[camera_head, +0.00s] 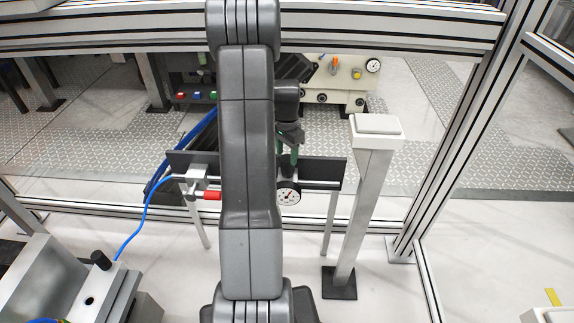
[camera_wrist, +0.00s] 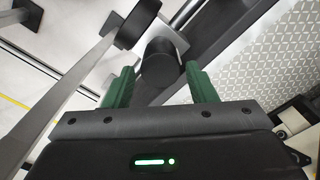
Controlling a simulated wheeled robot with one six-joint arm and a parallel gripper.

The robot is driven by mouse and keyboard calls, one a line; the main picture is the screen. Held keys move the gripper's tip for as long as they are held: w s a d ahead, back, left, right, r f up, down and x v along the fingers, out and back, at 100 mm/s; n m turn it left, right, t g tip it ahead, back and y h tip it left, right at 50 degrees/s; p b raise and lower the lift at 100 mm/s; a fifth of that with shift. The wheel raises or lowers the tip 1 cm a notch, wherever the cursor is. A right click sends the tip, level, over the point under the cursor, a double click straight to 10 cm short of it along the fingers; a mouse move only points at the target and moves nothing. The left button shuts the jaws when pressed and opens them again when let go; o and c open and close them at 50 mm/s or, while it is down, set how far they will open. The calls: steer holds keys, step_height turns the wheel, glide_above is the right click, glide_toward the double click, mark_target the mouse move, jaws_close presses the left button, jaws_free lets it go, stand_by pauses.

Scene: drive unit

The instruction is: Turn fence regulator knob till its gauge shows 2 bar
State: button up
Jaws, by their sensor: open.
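The fence regulator's round white gauge (camera_head: 289,195) shows below the black fence plate (camera_head: 325,170) in the head view. Its needle is too small to read surely. In the wrist view the gauge seems to be the dark round body (camera_wrist: 138,22), seen edge-on. The black regulator knob (camera_wrist: 159,60) lies between the green fingers of my gripper (camera_wrist: 159,70), with a gap to each finger. My gripper is open and also shows in the head view (camera_head: 288,152), just above the gauge. There the knob is not clearly visible behind my arm and gripper.
A grey post with a white top (camera_head: 376,126) stands close to the right. A red fitting (camera_head: 207,195) and blue hose (camera_head: 140,212) are left of my arm. Behind the fence, a machine panel (camera_head: 337,82) carries another gauge (camera_head: 373,65). Frame profiles (camera_head: 470,120) border the right.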

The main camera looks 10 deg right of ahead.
mark_target(287, 159)
step_height(287, 159, down, 5)
steer(key=shift+f, duration=0.15)
steer(key=c, duration=0.7)
